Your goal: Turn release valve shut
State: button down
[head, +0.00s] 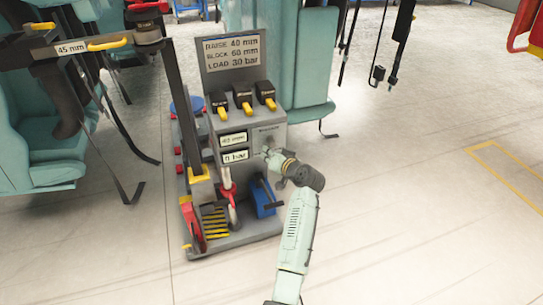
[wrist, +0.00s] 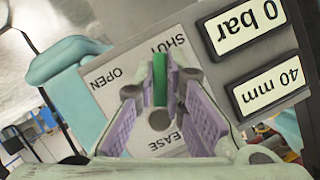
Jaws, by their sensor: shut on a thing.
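The release valve (wrist: 160,82) shows in the wrist view as a green handle over a pale plate (wrist: 105,95) lettered OPEN, SHUT and, partly hidden, RELEASE. The lettering appears upside down and tilted. The handle's green end lies close to the word SHUT, with OPEN to its left. My gripper (wrist: 160,92) is shut on the handle, with a purple-padded finger on each side. In the head view my gripper (head: 270,157) is at the right side of the grey console (head: 264,138); the valve is largely hidden there.
The wrist view shows displays reading 0 bar (wrist: 242,27) and 40 mm (wrist: 268,83). Three yellow-handled levers (head: 243,100) sit above them, under a sign (head: 232,52). A blue pedal (head: 264,198) is at the base.

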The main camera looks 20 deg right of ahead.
jog(key=shift+a+r+m+y+b, duration=0.15)
jog(key=shift+a+m+y, duration=0.15)
jog(key=shift+m, duration=0.3)
jog(key=shift+a+r+m+y+b, duration=0.1)
jog(key=shift+a+m+y+b, duration=0.1)
jog(key=shift+m+y, duration=0.3)
jog(key=c, duration=1.7)
grip_release()
jog(key=shift+o, duration=0.2)
jog(key=shift+r, duration=0.1)
jog(key=shift+t, duration=0.3)
jog(key=v, duration=1.2)
